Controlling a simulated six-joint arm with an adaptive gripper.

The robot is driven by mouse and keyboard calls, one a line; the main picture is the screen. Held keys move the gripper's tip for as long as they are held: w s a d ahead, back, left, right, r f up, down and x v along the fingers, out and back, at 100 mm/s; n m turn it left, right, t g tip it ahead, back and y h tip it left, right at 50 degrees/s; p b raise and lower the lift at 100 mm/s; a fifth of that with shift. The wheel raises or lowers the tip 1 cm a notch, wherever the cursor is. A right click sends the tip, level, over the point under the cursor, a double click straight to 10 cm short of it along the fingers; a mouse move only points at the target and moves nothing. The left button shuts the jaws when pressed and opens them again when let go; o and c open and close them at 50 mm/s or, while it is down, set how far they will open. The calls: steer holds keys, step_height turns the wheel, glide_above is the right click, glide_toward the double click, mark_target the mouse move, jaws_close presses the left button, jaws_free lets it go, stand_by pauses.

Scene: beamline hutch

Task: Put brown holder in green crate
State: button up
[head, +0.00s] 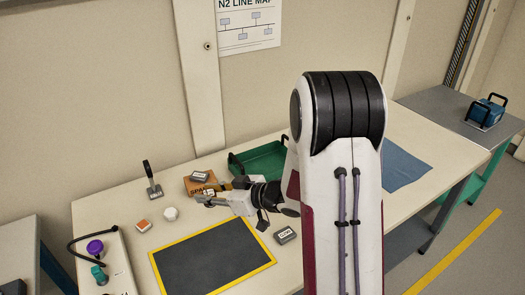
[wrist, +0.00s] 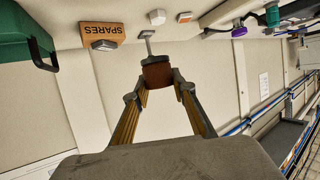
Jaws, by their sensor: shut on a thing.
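A small brown holder (wrist: 157,73) is pinched between the fingertips of my gripper (wrist: 158,84) in the wrist view, which looks upside down. In the head view my gripper (head: 208,200) is above the table between the spares box and the dark mat; I cannot make out the holder there. The green crate (head: 262,170) is at the back of the table, to the right of my gripper and partly hidden by my arm. Part of it shows at the upper left of the wrist view (wrist: 25,35).
A cardboard SPARES box (head: 196,189) with a grey block on it stands beside my gripper. A black-handled stand (head: 153,183), a white round piece (head: 170,214) and an orange-topped block (head: 143,226) are left. A yellow-edged dark mat (head: 212,258) lies in front. A grey block (head: 285,235) sits right.

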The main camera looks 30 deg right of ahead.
steer(key=shift+r, duration=0.75)
steer(key=shift+w+d+r, duration=0.1)
steer(key=shift+w+d, duration=0.05)
steer(key=w+d+m+t+h, duration=0.1)
steer(key=w+d+m+h, duration=0.25)
steer(key=w+d, duration=0.85)
steer(key=m+t+h, duration=0.1)
steer(key=m+h, duration=0.2)
steer(key=h, duration=0.1)
glide_above(258, 172)
step_height(258, 172, down, 4)
steer(key=shift+f, duration=0.5)
steer(key=shift+f, duration=3.1)
